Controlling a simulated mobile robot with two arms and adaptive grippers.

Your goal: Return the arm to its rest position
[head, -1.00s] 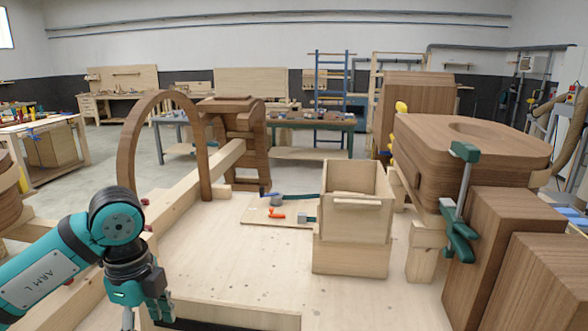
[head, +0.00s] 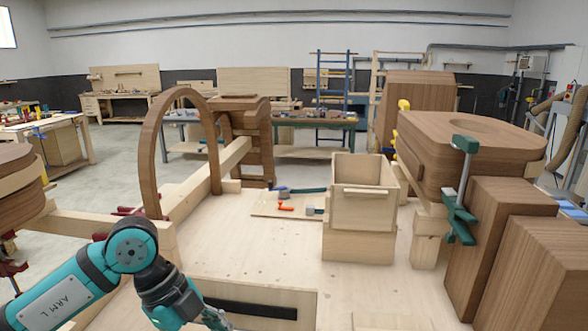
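My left arm (head: 60,300), teal and black with a white label, comes in from the lower left in the head view. Its elbow-like round joint is at the left of the bench top, in front of the wooden arch. My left gripper (head: 198,316) hangs at the bottom edge of the picture, in front of a wooden box front with a dark slot. Its fingertips are partly cut off, so whether it is open or shut cannot be told. No object shows in it. My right arm and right gripper are not in view.
The pale bench top (head: 255,250) is mostly clear in the middle. A wooden arch (head: 160,150) stands at its left. An open wooden box (head: 360,225) stands right of centre, beside a board with small tools (head: 290,205). Dark wood blocks (head: 500,240) and a green clamp (head: 460,215) stand at right.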

